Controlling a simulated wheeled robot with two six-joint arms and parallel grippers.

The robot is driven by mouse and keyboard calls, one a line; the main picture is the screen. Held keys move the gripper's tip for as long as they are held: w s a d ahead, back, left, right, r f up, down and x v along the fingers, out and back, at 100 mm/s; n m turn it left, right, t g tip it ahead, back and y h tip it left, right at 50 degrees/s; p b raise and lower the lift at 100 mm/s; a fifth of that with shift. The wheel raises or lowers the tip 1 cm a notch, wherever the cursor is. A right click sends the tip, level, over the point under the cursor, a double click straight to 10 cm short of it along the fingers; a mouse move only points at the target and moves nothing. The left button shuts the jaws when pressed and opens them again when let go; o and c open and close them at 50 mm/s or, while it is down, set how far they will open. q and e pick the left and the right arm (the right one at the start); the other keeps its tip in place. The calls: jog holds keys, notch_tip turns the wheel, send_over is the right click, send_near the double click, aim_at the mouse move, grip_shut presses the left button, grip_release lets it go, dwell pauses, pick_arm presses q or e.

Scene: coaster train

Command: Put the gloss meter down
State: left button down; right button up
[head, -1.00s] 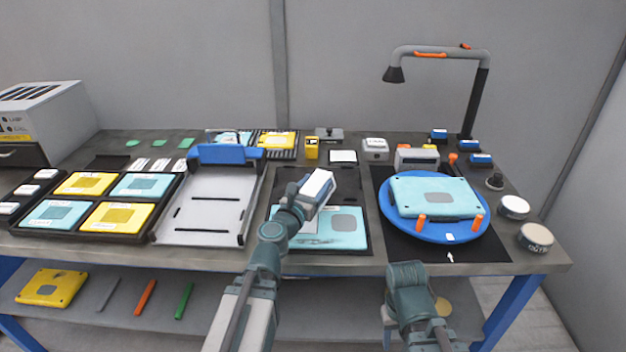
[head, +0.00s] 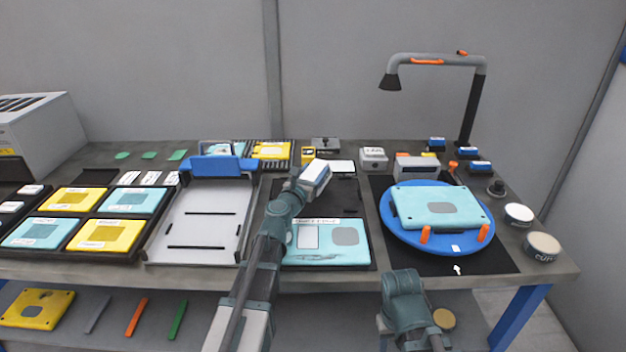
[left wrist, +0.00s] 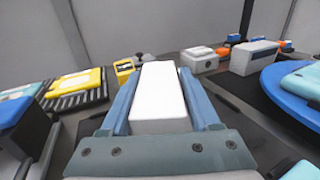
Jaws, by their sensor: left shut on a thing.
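A cyan panel (head: 327,256) lies just in front of the held meter. A white tray fixture (head: 205,205) stands to the left. A blue turntable (head: 440,236) carrying a cyan panel is on the right.

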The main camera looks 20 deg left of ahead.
pick_arm(q)
jog(key=shift+w+a+f, duration=0.1)
jog(key=shift+w+a, duration=0.05)
jog(key=shift+w, duration=0.35)
jog(key=shift+w+a+f, duration=0.1)
jog(key=shift+w, duration=0.4)
jog(key=f+b, duration=0.3)
jog(key=shift+s, duration=0.25)
jog(key=shift+f+b, duration=0.2)
jog(key=shift+b, duration=0.1)
jog(key=shift+f+b, duration=0.6)
jog(key=shift+b, duration=0.05)
jog(key=shift+r, duration=0.1)
jog(key=shift+c, duration=0.6)
grip_release()
jog(key=shift+s, duration=0.1)
jog(key=shift+r, duration=0.1)
